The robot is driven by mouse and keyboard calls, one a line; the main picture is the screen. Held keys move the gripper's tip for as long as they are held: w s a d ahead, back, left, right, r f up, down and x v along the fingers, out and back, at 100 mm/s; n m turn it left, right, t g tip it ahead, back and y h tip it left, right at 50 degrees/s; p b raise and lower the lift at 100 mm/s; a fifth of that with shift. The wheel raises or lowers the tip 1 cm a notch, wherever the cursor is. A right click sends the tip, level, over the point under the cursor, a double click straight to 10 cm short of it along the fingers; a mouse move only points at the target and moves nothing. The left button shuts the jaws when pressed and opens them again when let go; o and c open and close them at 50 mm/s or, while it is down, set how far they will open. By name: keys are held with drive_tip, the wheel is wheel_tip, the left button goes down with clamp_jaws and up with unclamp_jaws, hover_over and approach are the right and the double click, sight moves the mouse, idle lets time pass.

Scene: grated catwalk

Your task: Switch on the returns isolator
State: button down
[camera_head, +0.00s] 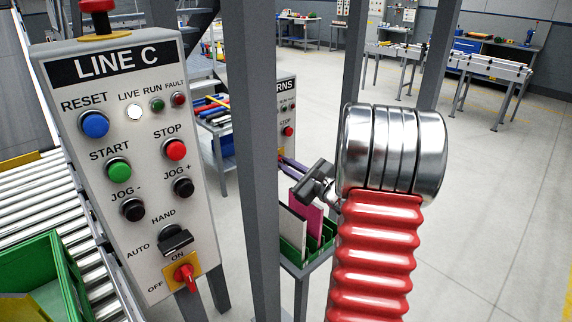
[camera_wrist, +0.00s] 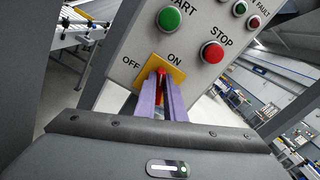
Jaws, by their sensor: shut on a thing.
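The returns panel (camera_head: 287,108) stands behind a grey post in the head view, its sign cut off to "RNS". In the wrist view a yellow plate (camera_wrist: 177,76) on a grey panel carries the red isolator knob (camera_wrist: 161,71), with OFF on its left and ON above right. My gripper (camera_wrist: 162,80) has its purple fingers shut on the knob, one on each side. The fingers hide much of the knob, so I cannot tell which mark it points to. In the head view my gripper (camera_head: 287,163) reaches behind the post, its fingertips hidden.
The LINE C panel (camera_head: 125,150) stands close at left with its own red isolator knob (camera_head: 186,278). The grey post (camera_head: 254,160) stands between the panels. A green rack (camera_head: 294,252) holding boards stands below my gripper. Open floor (camera_head: 490,200) lies to the right.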

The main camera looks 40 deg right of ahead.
drive_tip(key=shift+m, duration=0.3)
drive_tip(key=shift+d+m, duration=0.15)
drive_tip(key=shift+m, duration=1)
drive_tip(key=shift+d+m, duration=0.1)
drive_tip(key=shift+m, duration=1.05)
drive_tip(key=c, duration=1.8)
unclamp_jaws()
drive_tip(key=shift+c, duration=0.2)
drive_tip(key=shift+s, duration=0.1)
drive_tip(key=s, duration=1.3)
drive_tip(key=shift+s+d, duration=0.2)
drive_tip(key=shift+s, duration=0.1)
